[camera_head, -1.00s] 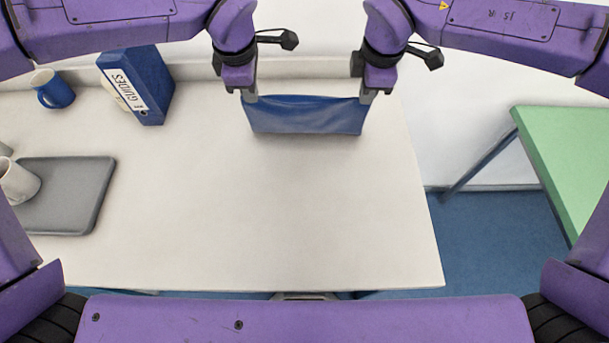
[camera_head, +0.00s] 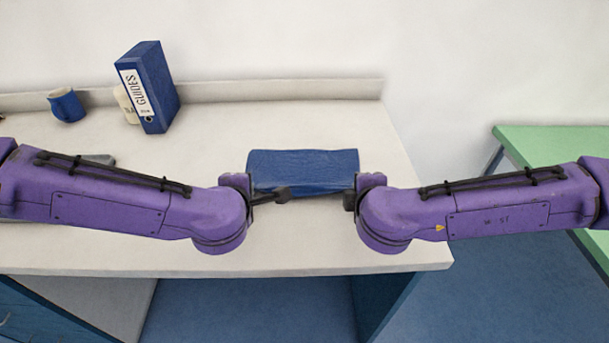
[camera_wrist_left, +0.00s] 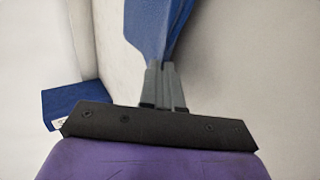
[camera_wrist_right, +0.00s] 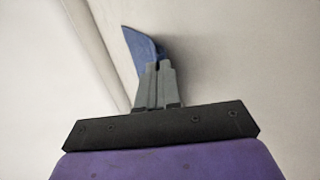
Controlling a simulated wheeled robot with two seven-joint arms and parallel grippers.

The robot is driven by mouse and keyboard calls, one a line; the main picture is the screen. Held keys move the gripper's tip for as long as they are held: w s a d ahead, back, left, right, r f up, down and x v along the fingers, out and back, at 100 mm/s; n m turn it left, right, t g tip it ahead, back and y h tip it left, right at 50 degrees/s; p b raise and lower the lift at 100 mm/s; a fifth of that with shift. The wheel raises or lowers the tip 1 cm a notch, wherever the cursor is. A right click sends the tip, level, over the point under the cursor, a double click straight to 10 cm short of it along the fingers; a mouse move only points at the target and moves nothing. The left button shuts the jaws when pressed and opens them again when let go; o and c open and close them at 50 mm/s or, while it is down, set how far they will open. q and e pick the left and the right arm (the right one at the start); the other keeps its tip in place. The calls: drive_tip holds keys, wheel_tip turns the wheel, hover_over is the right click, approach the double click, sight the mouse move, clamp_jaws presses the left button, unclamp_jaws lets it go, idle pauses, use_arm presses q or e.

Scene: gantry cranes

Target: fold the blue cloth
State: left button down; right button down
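The blue cloth (camera_head: 304,168) spans the gap between my two grippers above the white table (camera_head: 200,258), with its lower edge partly behind my wrists in the head view. My left gripper (camera_wrist_left: 161,70) is shut on one side of the cloth, which also shows in the left wrist view (camera_wrist_left: 155,28). My right gripper (camera_wrist_right: 158,66) is shut on the other side of the cloth, seen as a small blue piece in the right wrist view (camera_wrist_right: 141,48).
A blue binder labelled GUIDES (camera_head: 155,88) stands at the back left of the table. A blue mug (camera_head: 66,105) is left of it, and a pale mug (camera_head: 125,103) is beside it. A green table (camera_head: 560,150) stands to the right. The table's middle back is clear.

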use_arm(q)
drive_tip(key=shift+s+f, duration=0.1)
use_arm(e)
drive_tip(key=shift+a+f, duration=0.1)
use_arm(q)
drive_tip(key=shift+a, duration=0.1)
drive_tip(key=c, duration=1.6)
unclamp_jaws()
drive_tip(key=shift+c, duration=0.2)
use_arm(e)
drive_tip(key=c, duration=1.6)
unclamp_jaws()
drive_tip(key=shift+c, duration=0.2)
use_arm(q)
drive_tip(key=o, duration=0.6)
use_arm(e)
drive_tip(key=o, duration=0.6)
use_arm(q)
drive_tip(key=shift+o, duration=0.2)
use_arm(e)
drive_tip(key=shift+o, duration=0.2)
